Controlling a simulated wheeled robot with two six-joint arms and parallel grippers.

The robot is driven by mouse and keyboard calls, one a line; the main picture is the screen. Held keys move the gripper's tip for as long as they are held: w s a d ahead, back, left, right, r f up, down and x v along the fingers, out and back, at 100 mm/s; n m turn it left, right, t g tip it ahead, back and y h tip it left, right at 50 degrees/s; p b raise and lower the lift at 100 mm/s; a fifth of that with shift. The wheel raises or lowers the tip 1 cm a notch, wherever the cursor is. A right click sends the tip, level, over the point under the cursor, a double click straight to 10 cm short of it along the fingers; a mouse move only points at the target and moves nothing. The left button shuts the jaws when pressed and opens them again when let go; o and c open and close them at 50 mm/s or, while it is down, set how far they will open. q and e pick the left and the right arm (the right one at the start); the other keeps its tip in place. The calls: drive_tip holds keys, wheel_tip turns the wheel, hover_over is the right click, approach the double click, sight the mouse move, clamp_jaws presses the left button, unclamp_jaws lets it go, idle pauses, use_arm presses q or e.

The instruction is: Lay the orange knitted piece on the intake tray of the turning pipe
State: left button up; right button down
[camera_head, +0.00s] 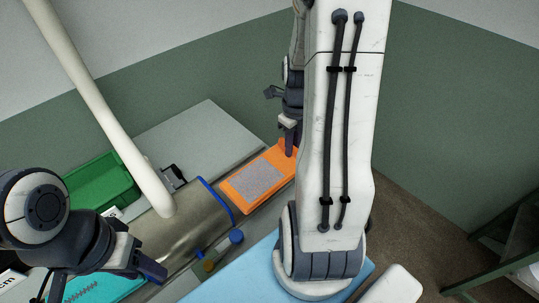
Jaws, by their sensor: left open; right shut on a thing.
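The orange knitted piece (236,187) has a grey speckled panel in its middle. It lies flat or nearly flat, right of the blue-rimmed mouth of the metal turning pipe (185,232). My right gripper (287,150) is shut on the piece's far right edge; my arm hides part of that end. A grey strip of what looks like the intake tray (252,206) shows along the piece's near edge. I cannot tell whether the piece rests on it fully. My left gripper (138,268) is open and empty, left of the pipe.
A green bin (103,187) stands at the left behind the pipe. A pale slanting tube (100,100) rises from near the pipe. A light blue surface (235,280) lies in front. A dark green rack (500,235) stands at the right edge.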

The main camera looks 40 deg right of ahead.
sight(276, 145)
drive_tip(key=w+f, duration=0.1)
drive_tip(key=w+a+f, duration=0.1)
drive_tip(key=w, duration=0.1)
drive_tip(key=w+f+p, duration=0.1)
drive_tip(key=w, duration=0.1)
drive_tip(key=shift+a, duration=0.3)
wheel_tip(276, 145, down, 4)
drive_tip(key=shift+r+p, duration=0.1)
drive_tip(key=shift+p, duration=0.4)
drive_tip(key=shift+f, duration=0.25)
drive_tip(key=shift+f, duration=0.2)
drive_tip(key=c, duration=0.8)
unclamp_jaws()
drive_tip(key=shift+r, duration=0.1)
